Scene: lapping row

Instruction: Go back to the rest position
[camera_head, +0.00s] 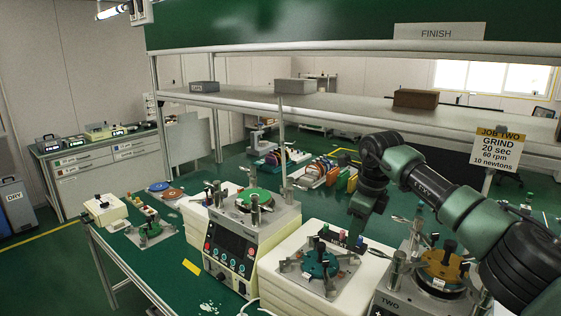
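My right arm comes in from the lower right and bends over at its wrist. My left gripper is not in view.
Below is a green bench with a lapping machine (240,243) bearing a green disc, a teal-disc fixture (319,266) and machine TWO (405,302) with an orange disc. A shelf (350,107) spans above.

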